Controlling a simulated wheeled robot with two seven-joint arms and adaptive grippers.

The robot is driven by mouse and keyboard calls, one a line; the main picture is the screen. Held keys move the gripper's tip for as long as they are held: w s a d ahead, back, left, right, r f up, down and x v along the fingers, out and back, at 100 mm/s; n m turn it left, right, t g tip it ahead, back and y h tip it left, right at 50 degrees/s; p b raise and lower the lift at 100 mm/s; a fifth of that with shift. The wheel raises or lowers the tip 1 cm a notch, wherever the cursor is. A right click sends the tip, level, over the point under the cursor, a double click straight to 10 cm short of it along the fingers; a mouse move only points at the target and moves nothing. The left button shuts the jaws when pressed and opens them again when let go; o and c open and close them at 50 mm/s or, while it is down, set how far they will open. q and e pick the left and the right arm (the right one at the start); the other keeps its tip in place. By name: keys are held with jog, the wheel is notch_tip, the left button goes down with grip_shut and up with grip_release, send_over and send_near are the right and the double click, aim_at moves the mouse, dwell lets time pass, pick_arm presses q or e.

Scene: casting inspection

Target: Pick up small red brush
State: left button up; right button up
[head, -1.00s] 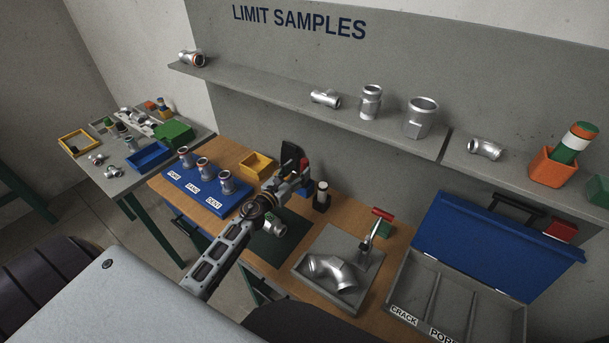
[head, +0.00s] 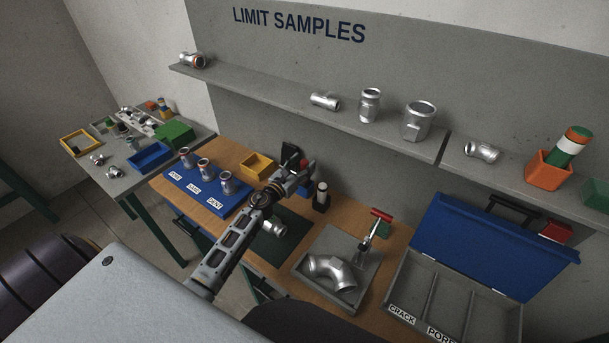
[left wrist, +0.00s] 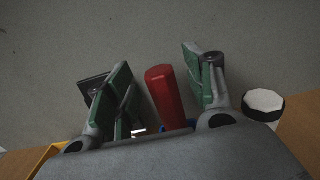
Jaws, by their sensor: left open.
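The red brush shows in the left wrist view as an upright red handle (left wrist: 165,92) between my left gripper's fingers, nearer the right one. Its lower end is hidden behind my wrist. My left gripper (left wrist: 158,68) is open, with green pads either side of the handle and a visible gap on the left. In the head view, my left gripper (head: 300,176) is over the back of the wooden bench, beside a dark holder (head: 289,155). A bit of red (head: 304,163) shows there, mostly hidden by the gripper. My right gripper is not in view.
A black-and-white item (head: 321,196) stands close right of the gripper; a yellow bin (head: 257,165) is left. A blue sample block (head: 205,193), a grey tray with a red-handled clamp (head: 380,215) and an open blue case (head: 490,245) surround it. The shelf (head: 300,105) hangs above.

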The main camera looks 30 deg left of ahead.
pick_arm(q)
jog(key=shift+w+d+f, duration=0.1)
jog(key=shift+w+d, duration=0.05)
jog(key=shift+w, duration=0.6)
jog(key=c, duration=1.1)
